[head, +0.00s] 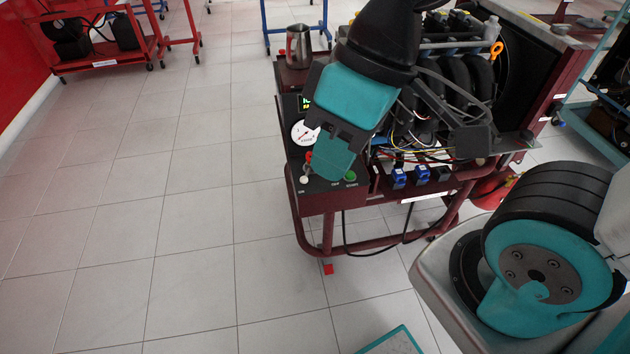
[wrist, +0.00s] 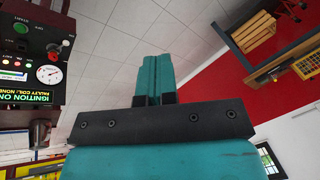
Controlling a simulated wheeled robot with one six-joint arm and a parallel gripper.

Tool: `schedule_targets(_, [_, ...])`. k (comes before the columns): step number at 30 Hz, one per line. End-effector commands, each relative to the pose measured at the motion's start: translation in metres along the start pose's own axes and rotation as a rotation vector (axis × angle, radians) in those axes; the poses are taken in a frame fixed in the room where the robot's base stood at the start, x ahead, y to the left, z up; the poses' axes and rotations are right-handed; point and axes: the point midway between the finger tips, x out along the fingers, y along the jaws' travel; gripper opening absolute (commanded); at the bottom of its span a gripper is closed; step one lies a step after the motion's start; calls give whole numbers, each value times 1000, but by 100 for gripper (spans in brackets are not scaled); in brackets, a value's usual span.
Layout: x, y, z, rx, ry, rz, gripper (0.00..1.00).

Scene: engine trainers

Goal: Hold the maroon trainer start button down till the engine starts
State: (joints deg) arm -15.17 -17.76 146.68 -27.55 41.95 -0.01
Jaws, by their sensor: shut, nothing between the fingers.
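The maroon trainer (head: 313,203) stands right of centre in the head view, with a black control panel on its left end. Its green start button (head: 350,177) shows at the panel's front, just right of my gripper's fingertips (head: 328,170). In the wrist view the green button (wrist: 21,28), marked START, is at the top left. My gripper (wrist: 154,65) is shut and empty there, its teal fingers together, with a clear gap between them and the panel. In the head view my gripper hides part of the panel; contact with the button does not show.
The panel also has a round gauge (head: 304,133), a small red-topped switch and a white knob (head: 304,180). A lit screen (wrist: 25,98) reads ignition on. A metal jug (head: 298,46) stands at the trainer's back corner. Wires and the engine lie to the right. Open tiled floor (head: 180,220) is left.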

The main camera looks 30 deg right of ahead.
Motion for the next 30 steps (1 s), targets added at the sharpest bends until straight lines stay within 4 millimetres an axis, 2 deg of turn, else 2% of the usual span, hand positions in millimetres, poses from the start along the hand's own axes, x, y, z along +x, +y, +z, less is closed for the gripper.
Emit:
schedule_targets(11, [0, 0, 0, 1, 1, 0, 0])
schedule_targets(15, [12, 15, -13, 43, 30, -6, 0])
schedule_targets(17, [21, 36, -22, 88, 64, -11, 0])
schedule_targets(20, [45, 81, -49, 191, 147, -19, 0])
schedule_targets(23, [73, 141, -73, 316, 257, -18, 0])
schedule_targets(24, [83, 167, -80, 366, 302, -13, 0])
schedule_targets(26, [97, 206, -85, 438, 368, -2, 0])
schedule_targets(27, [107, 233, -87, 487, 412, 6, 0])
schedule_targets(30, [130, 297, -82, 605, 514, 35, 0])
